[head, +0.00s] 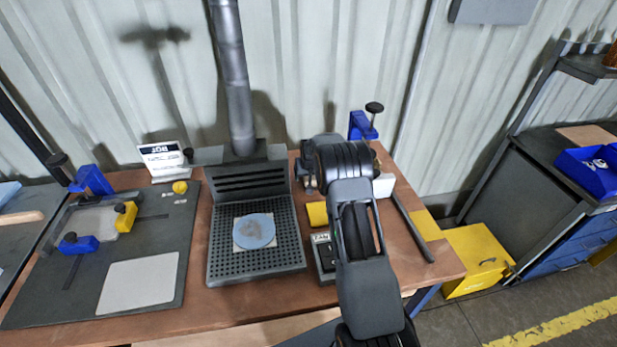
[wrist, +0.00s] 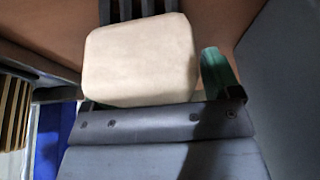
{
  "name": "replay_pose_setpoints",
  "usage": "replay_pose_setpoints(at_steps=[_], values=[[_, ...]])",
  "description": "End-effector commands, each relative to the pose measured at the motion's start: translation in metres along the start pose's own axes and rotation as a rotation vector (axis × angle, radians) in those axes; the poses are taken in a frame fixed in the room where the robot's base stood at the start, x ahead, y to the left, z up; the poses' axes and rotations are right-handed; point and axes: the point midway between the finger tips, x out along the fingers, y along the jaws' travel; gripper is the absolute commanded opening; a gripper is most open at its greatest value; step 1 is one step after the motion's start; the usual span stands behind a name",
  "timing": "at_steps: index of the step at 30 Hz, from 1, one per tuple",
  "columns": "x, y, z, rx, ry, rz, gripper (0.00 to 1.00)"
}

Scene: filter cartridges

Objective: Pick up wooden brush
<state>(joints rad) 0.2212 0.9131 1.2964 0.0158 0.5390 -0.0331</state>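I cannot surely pick out the wooden brush. A light wooden, handle-like piece (head: 20,218) lies on the dark bench at the left edge of the head view, cut off by the frame. My gripper (wrist: 152,88) shows in the wrist view, its green-padded fingers apart. A cream block with rounded corners (wrist: 142,58) fills the space between them and covers most of the left pad. I cannot tell whether the fingers press on it. In the head view my arm hides the fingers. A small white piece (head: 384,185) shows just right of my arm.
A perforated grey tray (head: 290,262) with a blue disc (head: 255,231) stands mid-table under a duct. Left is a dark mat (head: 190,222) with blue and yellow clamps. A dark bar (head: 413,228) lies right of my arm. A yellow box (head: 474,255) stands beyond the table's right end.

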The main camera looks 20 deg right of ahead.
Motion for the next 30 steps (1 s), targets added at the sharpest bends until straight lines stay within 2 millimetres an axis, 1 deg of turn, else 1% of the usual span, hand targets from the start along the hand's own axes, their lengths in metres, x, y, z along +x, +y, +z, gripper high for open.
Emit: replay_pose_setpoints(at_steps=[1,2,18,25,28,30], values=[[0.000,0.000,0.000,0.000,-0.001,0.000,0.79],[0.000,0.000,0.000,0.000,-0.001,0.000,0.76],[0.000,0.000,0.000,0.000,-0.001,0.000,0.26],[-0.001,0.000,0.000,0.000,-0.001,0.000,0.26],[-0.006,0.000,-0.003,0.000,0.002,0.000,0.26],[-0.015,0.000,-0.007,0.000,0.005,0.000,0.26]])
